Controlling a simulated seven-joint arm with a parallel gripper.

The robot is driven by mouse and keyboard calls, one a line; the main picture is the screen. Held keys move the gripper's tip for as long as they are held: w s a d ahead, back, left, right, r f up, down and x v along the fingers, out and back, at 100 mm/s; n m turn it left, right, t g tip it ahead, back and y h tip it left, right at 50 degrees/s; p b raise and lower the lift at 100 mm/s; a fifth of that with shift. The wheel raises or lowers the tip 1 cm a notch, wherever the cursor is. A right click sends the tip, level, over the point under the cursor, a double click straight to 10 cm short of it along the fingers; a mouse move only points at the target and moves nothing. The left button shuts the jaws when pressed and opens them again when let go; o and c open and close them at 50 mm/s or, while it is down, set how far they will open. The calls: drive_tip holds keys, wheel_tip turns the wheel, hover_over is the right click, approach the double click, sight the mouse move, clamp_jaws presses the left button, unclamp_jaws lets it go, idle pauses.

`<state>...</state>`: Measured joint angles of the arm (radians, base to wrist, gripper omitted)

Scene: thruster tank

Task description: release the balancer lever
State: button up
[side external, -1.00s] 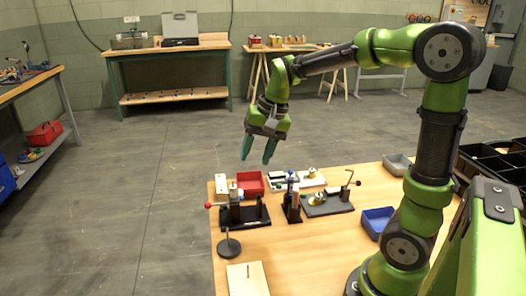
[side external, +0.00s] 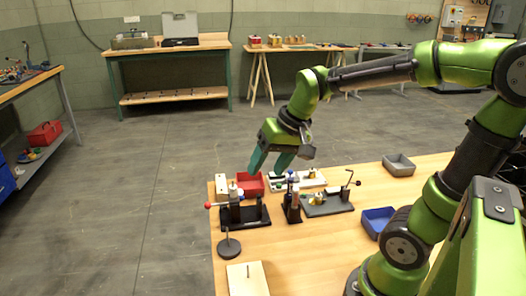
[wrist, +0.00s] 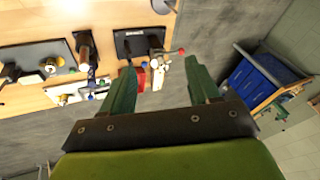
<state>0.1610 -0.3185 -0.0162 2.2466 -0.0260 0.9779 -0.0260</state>
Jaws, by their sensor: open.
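My gripper (side external: 265,171) is open and empty, its fingers pointing down above the far left part of the table; its fingertips also show in the wrist view (wrist: 160,64). A lever with a red ball end (side external: 208,205) is on a black-based fixture (side external: 256,223) at the table's left; the ball also shows in the wrist view (wrist: 181,51). A second dark-based fixture (side external: 335,207) on the right has a bent rod with a red knob (side external: 357,183). I cannot tell which belongs to the balancer. The gripper appears apart from both.
A red bin (side external: 250,182) lies behind the left fixture, near the fingers. A dark upright stand (side external: 291,212) is between the fixtures. A blue bin (side external: 378,222) and a grey bin (side external: 398,164) are on the right.

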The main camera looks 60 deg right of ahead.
drive_tip(key=w+d+f+m+g+y, duration=0.1)
drive_tip(key=w+d+f+m+g, duration=0.2)
drive_tip(key=w+d, duration=0.9)
drive_tip(key=shift+n, duration=0.7)
drive_tip(key=x, duration=1.7)
drive_tip(key=shift+w+a+f, duration=0.15)
drive_tip(key=shift+w+a, duration=0.2)
drive_tip(key=shift+a, duration=0.05)
drive_tip(key=shift+c, duration=0.2)
drive_tip(key=shift+d, duration=0.1)
clamp_jaws()
drive_tip(key=shift+s, duration=0.1)
